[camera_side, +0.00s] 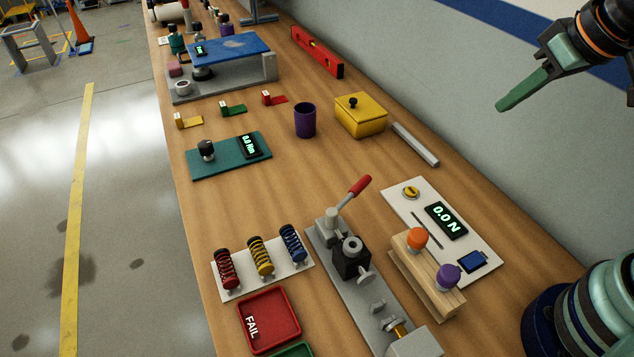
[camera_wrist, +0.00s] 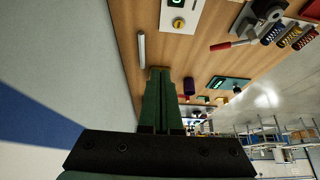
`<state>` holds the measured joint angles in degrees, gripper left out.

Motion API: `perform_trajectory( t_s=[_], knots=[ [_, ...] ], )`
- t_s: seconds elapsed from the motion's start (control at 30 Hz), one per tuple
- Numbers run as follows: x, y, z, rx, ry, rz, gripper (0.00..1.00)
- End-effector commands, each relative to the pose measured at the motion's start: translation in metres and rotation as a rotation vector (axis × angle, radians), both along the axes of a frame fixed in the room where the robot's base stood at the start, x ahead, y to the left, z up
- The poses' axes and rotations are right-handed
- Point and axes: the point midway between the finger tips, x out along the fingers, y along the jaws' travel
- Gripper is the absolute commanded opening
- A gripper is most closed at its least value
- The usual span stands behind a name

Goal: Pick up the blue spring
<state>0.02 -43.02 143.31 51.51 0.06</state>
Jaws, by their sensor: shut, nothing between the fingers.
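The blue spring (camera_side: 292,243) stands upright on a white plate (camera_side: 238,287), at the right end of a row with a yellow spring (camera_side: 261,256) and a red spring (camera_side: 227,269). In the wrist view the blue spring (camera_wrist: 272,34) is near the top right. My gripper (camera_side: 503,106) is at the upper right of the side view, raised above the bench near the wall and far from the springs. In the wrist view its green fingers (camera_wrist: 160,72) are together with nothing between them.
A lever clamp fixture (camera_side: 350,260) stands just right of the springs, its red handle (camera_side: 360,186) sticking up. A red FAIL tray (camera_side: 270,320) lies in front. A wooden block with orange and purple knobs (camera_side: 425,273) and a force meter panel (camera_side: 400,200) are further right.

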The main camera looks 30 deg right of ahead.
Motion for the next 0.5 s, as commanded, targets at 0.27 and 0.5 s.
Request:
perform_trajectory(
  t_s=[0.27, 0.5],
  knots=[
    [0.0, 0.0001, 0.0001, 0.0, 0.001, 0.001, 0.62],
    [0.001, 0.0012, 0.0005, -0.002, 0.003, 0.008, 0.62]
  ],
)
